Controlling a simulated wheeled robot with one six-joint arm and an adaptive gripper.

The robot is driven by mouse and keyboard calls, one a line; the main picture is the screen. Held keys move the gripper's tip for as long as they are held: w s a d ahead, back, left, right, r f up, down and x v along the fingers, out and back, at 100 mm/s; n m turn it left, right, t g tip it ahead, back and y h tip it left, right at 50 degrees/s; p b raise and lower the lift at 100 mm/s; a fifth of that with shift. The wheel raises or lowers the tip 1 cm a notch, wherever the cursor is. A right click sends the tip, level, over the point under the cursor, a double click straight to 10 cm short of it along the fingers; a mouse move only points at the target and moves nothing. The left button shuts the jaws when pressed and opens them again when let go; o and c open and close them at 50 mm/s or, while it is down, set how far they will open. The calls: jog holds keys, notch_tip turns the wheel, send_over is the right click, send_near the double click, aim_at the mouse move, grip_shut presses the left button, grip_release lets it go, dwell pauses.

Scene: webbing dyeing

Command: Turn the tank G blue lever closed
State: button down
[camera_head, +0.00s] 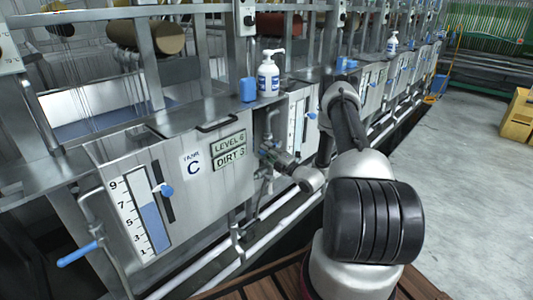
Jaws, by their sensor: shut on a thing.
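The steel tank (110,170) in front has a plate (193,164) whose letter looks like C, though C and G are hard to tell apart at this size. My gripper (272,157) is at the pipe and valve just right of the tank's signs, shut on the blue lever there. The fingers and the arm's end cover most of that lever, so its angle cannot be made out. Another blue lever (78,253) sticks out from a pipe at the tank's lower left, apart from my gripper.
A white pump bottle (268,76) and a blue container (248,90) stand on the ledge above. White pipes (215,262) run low along the tanks. Open floor (460,190) lies right.

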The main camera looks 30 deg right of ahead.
jog(key=shift+d+r, duration=0.1)
dwell(0.4)
jog(key=c, duration=1.3)
grip_release()
jog(key=shift+s, duration=0.1)
jog(key=v, duration=1.1)
jog(key=shift+s+d, duration=0.1)
jog(key=shift+s, duration=0.3)
